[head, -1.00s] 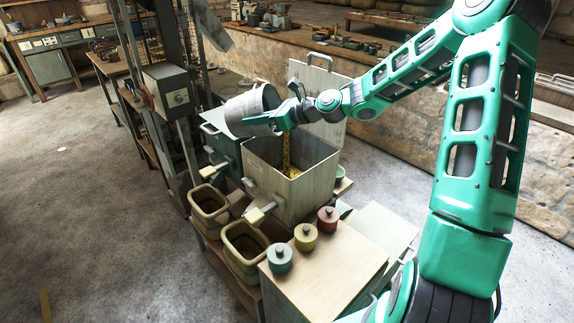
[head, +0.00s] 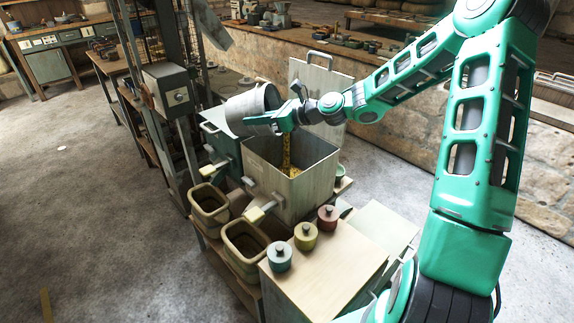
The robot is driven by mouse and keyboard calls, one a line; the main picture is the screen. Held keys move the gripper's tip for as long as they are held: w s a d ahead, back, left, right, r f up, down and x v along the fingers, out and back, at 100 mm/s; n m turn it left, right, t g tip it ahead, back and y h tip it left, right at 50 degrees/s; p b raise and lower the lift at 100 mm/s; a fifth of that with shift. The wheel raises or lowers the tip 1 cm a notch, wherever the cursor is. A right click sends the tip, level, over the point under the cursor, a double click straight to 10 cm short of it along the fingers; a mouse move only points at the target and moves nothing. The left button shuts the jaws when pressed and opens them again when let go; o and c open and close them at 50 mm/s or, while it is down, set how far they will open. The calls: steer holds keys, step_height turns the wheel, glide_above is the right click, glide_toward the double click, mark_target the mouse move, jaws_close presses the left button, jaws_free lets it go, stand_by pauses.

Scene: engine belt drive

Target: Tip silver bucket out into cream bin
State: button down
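The silver bucket (head: 247,112) is tilted on its side above the back left of the cream bin (head: 306,186). A stream of yellow grains (head: 287,150) falls from the bucket's right side into the open bin, where yellow material lies inside. The bin's lid (head: 318,80) stands raised behind it. My gripper (head: 281,122) is at the bucket's right rim and appears closed on it; the fingertips are partly hidden. The bucket's inside is not visible.
A dark green bin (head: 222,150) stands left of the cream bin. Two tan containers (head: 208,200) sit in front. Three lidded jars, teal (head: 279,258), yellow (head: 305,237) and red (head: 327,218), stand on the wooden top. A metal post frame rises at left.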

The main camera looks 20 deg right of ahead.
mark_target(267, 131)
steer(key=shift+s+d+f+t+y, duration=0.1)
steer(key=shift+s+d+t+y, duration=0.2)
steer(key=shift+d, duration=0.2)
steer(key=shift+s+d+f+t+y, duration=0.1)
steer(key=shift+s+d+t+y, duration=0.15)
steer(key=shift+d, duration=0.2)
stand_by(2.7)
steer(key=shift+s+d+f+t+y, duration=0.25)
steer(key=shift+s+d+t+y, duration=0.1)
steer(key=shift+d+t+y, duration=0.25)
stand_by(2.7)
steer(key=shift+s+d+m+y, duration=0.15)
steer(key=shift+s+m+y, duration=0.05)
steer(key=shift+m+y, duration=0.15)
stand_by(0.7)
